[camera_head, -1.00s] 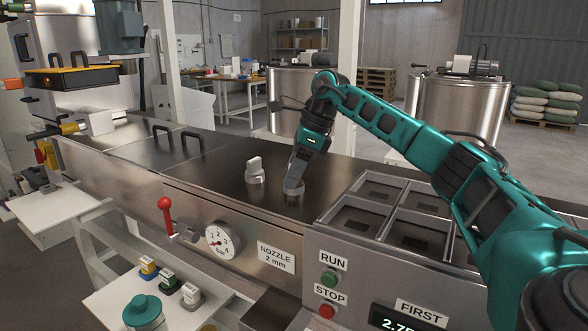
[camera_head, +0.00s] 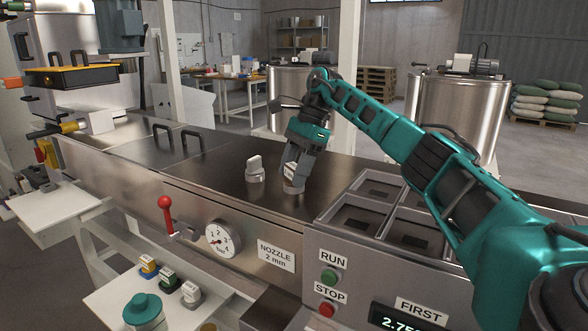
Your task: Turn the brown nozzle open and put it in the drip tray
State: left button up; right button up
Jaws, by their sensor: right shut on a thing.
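My right gripper (camera_head: 293,180) reaches down onto the dark steel top of the machine. It is shut on the nozzle (camera_head: 293,187), which sits on a round fitting in that top. The fingers hide much of the nozzle, and its brown colour is hard to make out. A similar pale grey nozzle (camera_head: 254,168) with a flat upright grip stands just to the left, apart from the gripper. I cannot tell for certain which part is the drip tray. My left gripper is not in view.
A steel block with several square recesses (camera_head: 362,222) lies right of the gripper. A red-knobbed lever (camera_head: 165,204) and a gauge (camera_head: 222,238) are on the front. Several small coloured pieces (camera_head: 168,280) stand on a low white shelf. The steel top around the gripper is mostly clear.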

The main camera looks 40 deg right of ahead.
aim_at(294, 166)
jog(key=n+g, duration=0.2)
jog(key=n, duration=0.2)
jog(key=shift+w+n, duration=0.1)
jog(key=shift+n, duration=0.3)
jog(key=o, duration=1.5)
jog(key=shift+o, duration=0.2)
jog(key=shift+o, duration=1.1)
jog(key=shift+r, duration=0.1)
jog(key=shift+r, duration=2.9)
